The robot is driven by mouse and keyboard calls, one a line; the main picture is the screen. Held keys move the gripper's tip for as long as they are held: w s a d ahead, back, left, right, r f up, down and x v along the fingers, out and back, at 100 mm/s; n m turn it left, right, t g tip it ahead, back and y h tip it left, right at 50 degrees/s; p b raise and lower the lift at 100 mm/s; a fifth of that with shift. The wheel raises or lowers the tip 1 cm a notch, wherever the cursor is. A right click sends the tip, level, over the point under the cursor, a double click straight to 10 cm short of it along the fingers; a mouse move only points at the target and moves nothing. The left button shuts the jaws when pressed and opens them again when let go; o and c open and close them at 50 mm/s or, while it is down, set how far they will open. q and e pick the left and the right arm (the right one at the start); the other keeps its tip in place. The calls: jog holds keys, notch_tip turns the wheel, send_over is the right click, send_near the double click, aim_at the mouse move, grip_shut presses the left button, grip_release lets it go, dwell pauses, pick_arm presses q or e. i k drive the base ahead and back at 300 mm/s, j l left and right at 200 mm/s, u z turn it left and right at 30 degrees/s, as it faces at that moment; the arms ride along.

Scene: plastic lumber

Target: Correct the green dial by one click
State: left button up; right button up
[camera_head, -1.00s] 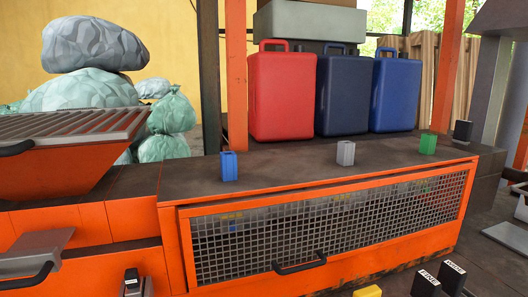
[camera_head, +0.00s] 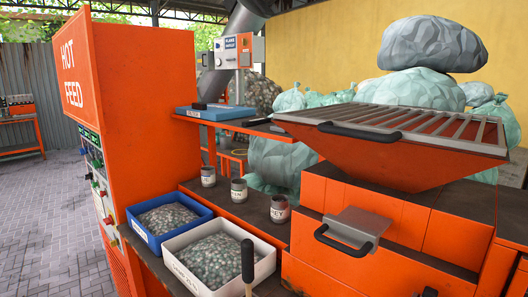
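The tall orange machine marked HOT FEED (camera_head: 158,120) stands at the left. Its control panel (camera_head: 95,165) is on the left-facing side and shows at a steep angle, with small green, red and pale controls. A grey control box (camera_head: 238,50) on a post in the middle back also carries small knobs, including a red one. Neither of my grippers is in view.
A blue tray (camera_head: 140,236) and a white tray (camera_head: 262,268) hold grey flakes; a black handle (camera_head: 248,262) stands up at the white one. Several small jars (camera_head: 239,190) stand behind. A slatted orange hopper (camera_head: 400,165) is at right. Paved floor (camera_head: 45,200) is clear at left.

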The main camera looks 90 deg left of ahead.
aim_at(97, 164)
jog(key=k+j+u, duration=0.1)
jog(key=u, duration=0.35)
jog(key=j+u, duration=0.2)
jog(key=u, duration=0.25)
jog(key=k+j+u, duration=0.1)
jog(key=u, duration=0.35)
jog(key=j+u, duration=0.25)
jog(key=u, duration=0.15)
